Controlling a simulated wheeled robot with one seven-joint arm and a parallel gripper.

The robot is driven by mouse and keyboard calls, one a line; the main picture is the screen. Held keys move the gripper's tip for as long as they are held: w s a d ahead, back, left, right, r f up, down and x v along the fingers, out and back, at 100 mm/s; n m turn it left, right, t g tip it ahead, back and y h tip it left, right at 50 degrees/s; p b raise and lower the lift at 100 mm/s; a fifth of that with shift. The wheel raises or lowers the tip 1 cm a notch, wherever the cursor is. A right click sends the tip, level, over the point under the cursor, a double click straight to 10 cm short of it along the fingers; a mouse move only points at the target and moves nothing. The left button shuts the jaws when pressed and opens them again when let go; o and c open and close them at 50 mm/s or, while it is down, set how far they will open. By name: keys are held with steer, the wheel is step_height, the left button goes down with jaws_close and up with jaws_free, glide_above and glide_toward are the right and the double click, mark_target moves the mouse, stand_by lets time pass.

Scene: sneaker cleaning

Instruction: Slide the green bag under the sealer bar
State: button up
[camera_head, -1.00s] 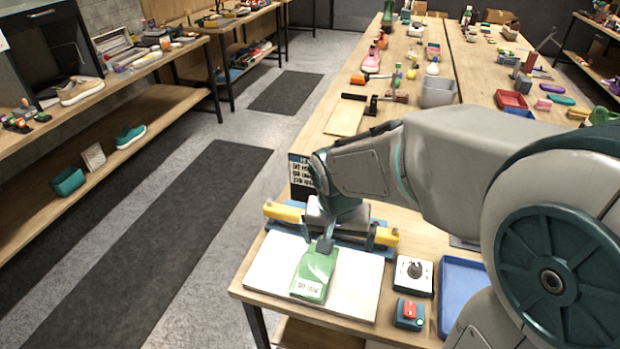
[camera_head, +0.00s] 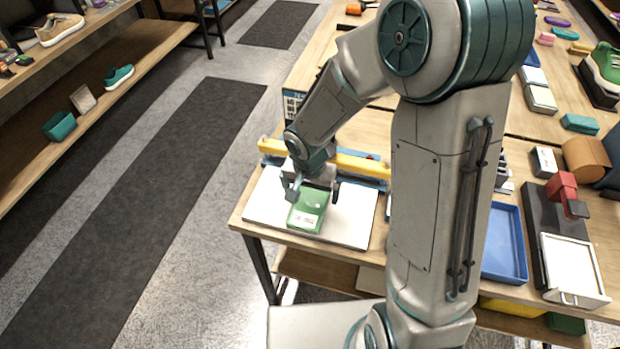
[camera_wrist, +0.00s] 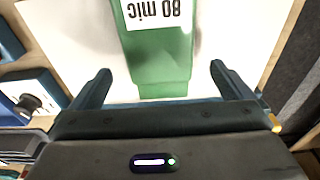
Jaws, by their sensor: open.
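The green bag (camera_head: 308,212) lies on the white board in front of the sealer, its white label toward the board's front edge. It also shows in the wrist view (camera_wrist: 158,60), where the label reads "80 mic". The sealer bar (camera_head: 362,164) is the yellow bar behind the board, partly covered by my arm. My gripper (camera_head: 317,194) is over the bag's sealer-side end. In the wrist view my gripper (camera_wrist: 158,82) is open, one finger on each side of the bag with gaps to it. The bag's far end is hidden by my gripper.
The white board (camera_head: 350,225) has bare space on both sides of the bag. A blue tray (camera_head: 505,245) is to the right, beyond my arm. A control box with a dark knob (camera_wrist: 28,100) is at the left in the wrist view. The table's front edge is close to the board.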

mark_target(311, 199)
steer(key=shift+w+f, duration=0.2)
steer(key=shift+f, duration=1.6)
steer(key=c, duration=1)
steer(key=shift+d, duration=0.1)
steer(key=shift+c, duration=0.2)
steer(key=shift+w, duration=0.25)
steer(key=shift+w+d+p, duration=0.1)
steer(key=shift+w+d, duration=0.2)
steer(key=shift+w, duration=0.45)
steer(key=shift+w+d+p, duration=0.15)
steer(key=shift+w+d, duration=0.1)
steer(key=shift+w, duration=0.45)
steer(key=shift+w+d+p, duration=0.1)
steer(key=shift+w+d, duration=0.2)
steer(key=shift+w, duration=0.45)
steer(key=shift+w, duration=0.1)
steer(key=shift+b, duration=0.3)
